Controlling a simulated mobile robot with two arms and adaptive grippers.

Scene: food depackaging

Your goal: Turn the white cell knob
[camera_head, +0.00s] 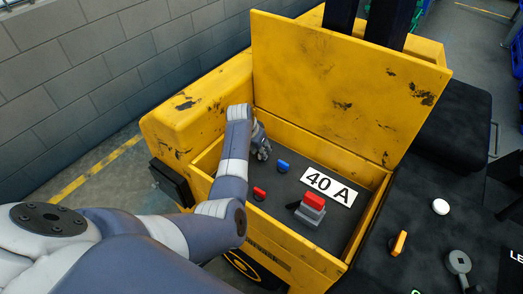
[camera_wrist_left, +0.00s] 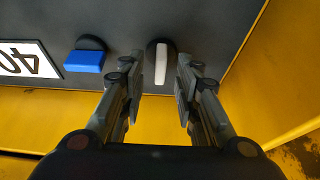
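The white knob (camera_wrist_left: 161,62) sits on a round dark base on the black panel in the left wrist view. Its bar points along the picture's vertical. My left gripper (camera_wrist_left: 161,74) is open, with one finger on each side of the knob and a visible gap on both sides. In the head view my left gripper (camera_head: 262,146) reaches down into the yellow compartment at its far left corner, and it hides the white knob there. My right gripper is in neither view.
A blue knob (camera_head: 283,167) stands beside my left gripper. A red knob (camera_head: 259,193), a red-topped connector (camera_head: 313,202) and a "40 A" label (camera_head: 328,187) are on the same panel. Yellow walls and the raised yellow lid (camera_head: 345,85) enclose it.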

